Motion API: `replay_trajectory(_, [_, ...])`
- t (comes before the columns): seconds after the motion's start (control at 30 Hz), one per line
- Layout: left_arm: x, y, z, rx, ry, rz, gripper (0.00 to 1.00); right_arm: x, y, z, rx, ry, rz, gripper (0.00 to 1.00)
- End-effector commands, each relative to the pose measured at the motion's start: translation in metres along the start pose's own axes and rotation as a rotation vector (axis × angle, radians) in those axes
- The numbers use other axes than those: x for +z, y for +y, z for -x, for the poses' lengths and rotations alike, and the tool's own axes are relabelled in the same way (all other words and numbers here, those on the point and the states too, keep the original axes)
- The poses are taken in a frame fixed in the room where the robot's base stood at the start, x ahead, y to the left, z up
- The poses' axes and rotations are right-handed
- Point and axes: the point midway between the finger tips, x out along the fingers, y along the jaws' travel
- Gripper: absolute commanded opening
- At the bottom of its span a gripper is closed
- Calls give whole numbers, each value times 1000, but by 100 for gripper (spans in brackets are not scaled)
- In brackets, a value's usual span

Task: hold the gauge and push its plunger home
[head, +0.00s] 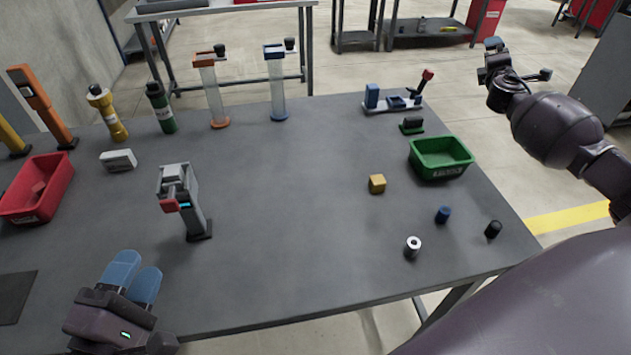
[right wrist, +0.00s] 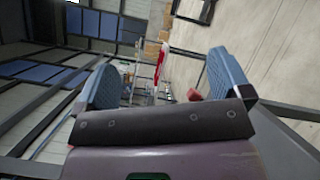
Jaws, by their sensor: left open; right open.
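The thing I take for the gauge is a grey upright device (head: 192,206) with a small cyan display, a dark foot and a red-ended part at its front. It stands on the table left of the middle. I cannot tell from here how far its plunger sticks out. My left gripper (head: 134,279), with blue fingertips, is at the near left, in front of the device and apart from it. It is open, with nothing seen in it. My right gripper (head: 519,60) is raised beyond the table's right side, far from the device. The right wrist view shows its fingers (right wrist: 165,82) apart and empty.
The table (head: 290,245) also holds a red bin (head: 38,190), a green bin (head: 440,170), a yellow block (head: 377,184), a white box (head: 118,160) and small cylinders near the right. Bottles and clear tubes stand along the back. The table's middle is clear.

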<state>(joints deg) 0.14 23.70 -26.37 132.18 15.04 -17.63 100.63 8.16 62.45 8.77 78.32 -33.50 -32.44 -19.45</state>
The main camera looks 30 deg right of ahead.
Motion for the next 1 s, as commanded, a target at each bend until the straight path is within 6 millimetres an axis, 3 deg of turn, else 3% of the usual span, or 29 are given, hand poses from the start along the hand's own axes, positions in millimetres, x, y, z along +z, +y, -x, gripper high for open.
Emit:
replay_trajectory(0.03, [0,0,0,0,0,0,43,-14,22,-2,45,44,4,96])
replay_trajectory(0.13, [0,0,0,0,0,0,43,-47,57,0,128,143,32,96])
replay_trajectory(0.33, [0,0,0,0,0,0,43,-130,98,25,279,366,154,96])
replay_trajectory(0.67, [0,0,0,0,0,0,43,-265,109,106,524,694,399,96])
replay_trajectory(1.0, [0,0,0,0,0,0,43,-379,107,223,861,963,594,96])
